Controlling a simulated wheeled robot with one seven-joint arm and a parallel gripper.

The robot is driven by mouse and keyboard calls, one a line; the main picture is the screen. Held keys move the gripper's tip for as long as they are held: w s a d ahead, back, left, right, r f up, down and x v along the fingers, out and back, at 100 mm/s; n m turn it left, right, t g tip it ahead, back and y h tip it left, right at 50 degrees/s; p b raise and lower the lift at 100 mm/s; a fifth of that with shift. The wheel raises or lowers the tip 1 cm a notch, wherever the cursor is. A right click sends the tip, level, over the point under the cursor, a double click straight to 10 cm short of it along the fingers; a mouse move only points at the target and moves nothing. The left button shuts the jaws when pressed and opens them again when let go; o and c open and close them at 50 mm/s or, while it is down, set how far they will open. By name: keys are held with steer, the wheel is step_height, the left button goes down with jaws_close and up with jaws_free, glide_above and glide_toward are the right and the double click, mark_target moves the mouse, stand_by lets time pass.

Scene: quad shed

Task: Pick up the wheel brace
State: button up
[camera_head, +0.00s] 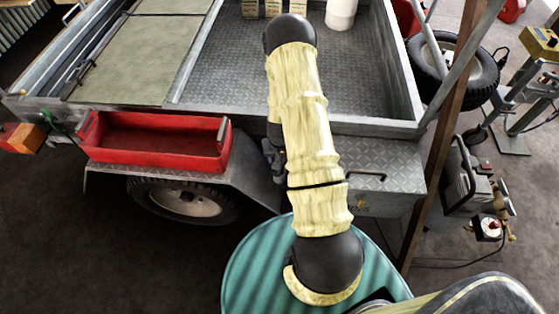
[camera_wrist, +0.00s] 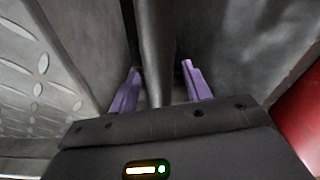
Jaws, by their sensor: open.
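In the wrist view my gripper (camera_wrist: 160,68) is open, with one purple finger on each side of a round dark grey metal bar. The bar (camera_wrist: 154,35) runs from the top edge down between the fingers, and looks like part of the wheel brace. Neither finger clearly touches it. Its ends are hidden, so I cannot make out its full shape. In the head view my arm covers most of the gripper, which is low beside the trailer's mudguard, right of the red tray (camera_head: 150,151).
A grey trailer bed (camera_head: 240,85) stands ahead, with a tread-plate mudguard (camera_head: 250,180) over a wheel (camera_head: 185,200). A tread-plate box (camera_head: 385,170) is close to the right of my arm. A teal ribbed drum top (camera_head: 250,275) lies below my arm. A wooden post (camera_head: 440,130) stands at right.

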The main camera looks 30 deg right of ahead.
steer(key=shift+f, duration=0.35)
jaws_close()
stand_by(0.3)
